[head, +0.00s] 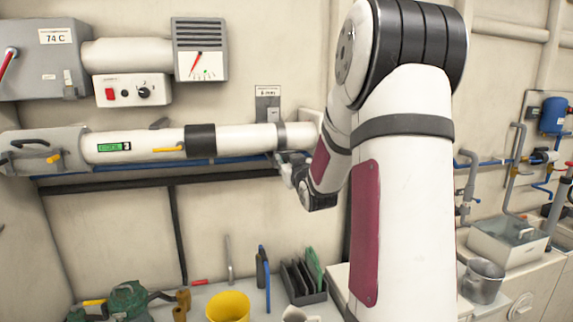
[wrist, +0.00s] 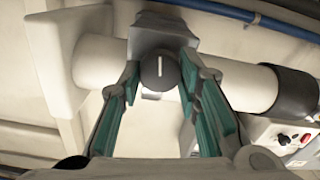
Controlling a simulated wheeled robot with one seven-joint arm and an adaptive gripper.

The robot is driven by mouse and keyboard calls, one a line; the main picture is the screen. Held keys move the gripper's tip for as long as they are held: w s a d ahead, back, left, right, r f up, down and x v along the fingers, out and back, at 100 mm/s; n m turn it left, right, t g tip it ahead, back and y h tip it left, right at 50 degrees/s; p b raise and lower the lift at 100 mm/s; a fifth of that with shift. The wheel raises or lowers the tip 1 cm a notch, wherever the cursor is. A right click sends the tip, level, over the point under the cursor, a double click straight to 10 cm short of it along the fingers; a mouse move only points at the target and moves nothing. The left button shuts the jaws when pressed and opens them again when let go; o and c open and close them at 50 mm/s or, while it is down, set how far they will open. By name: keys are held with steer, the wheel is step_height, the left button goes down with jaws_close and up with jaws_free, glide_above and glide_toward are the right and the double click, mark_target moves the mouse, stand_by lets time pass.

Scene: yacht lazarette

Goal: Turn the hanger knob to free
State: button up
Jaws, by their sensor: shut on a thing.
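The hanger knob (wrist: 158,72) is a dark round dial with a white line, which stands upright in the wrist view. It sits on a grey hanger bracket (wrist: 160,38) around a white pipe. My gripper (wrist: 158,80) has its two green-padded fingers on either side of the knob, shut on it. In the head view my gripper (head: 288,167) reaches the pipe (head: 235,139) from below, at the grey hanger band (head: 282,136). The knob itself is hidden there by my gripper.
A black sleeve (head: 200,141) and a yellow lever (head: 167,149) sit on the pipe to the left. A blue line (head: 225,160) runs just below it. A workbench with a yellow bucket (head: 228,306) and a dark rack (head: 303,284) lies beneath. A small labelled plate (head: 267,93) is above.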

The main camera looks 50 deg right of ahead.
steer(key=n+b, duration=0.1)
steer(key=n, duration=0.1)
steer(key=n+b, duration=0.2)
steer(key=shift+w+a, duration=0.15)
steer(key=shift+w, duration=0.05)
steer(key=n+b, duration=0.4)
steer(key=n, duration=0.1)
steer(key=shift+f, duration=0.15)
steer(key=n+b, duration=0.3)
steer(key=b, duration=0.1)
steer(key=shift+n, duration=0.3)
steer(key=shift+s+f+n+b, duration=0.1)
steer(key=shift+f+n+b, duration=0.05)
steer(key=shift+n+b, duration=3.2)
steer(key=shift+f+n+b, duration=0.1)
steer(key=shift+n+b, duration=2.9)
steer(key=shift+n, duration=0.8)
steer(key=shift+s+f+n+b, duration=0.1)
steer(key=shift+f+n+b, duration=0.05)
steer(key=shift+n+b, duration=3.2)
steer(key=shift+n, duration=0.3)
steer(key=o, duration=1.1)
steer(key=shift+r, duration=0.1)
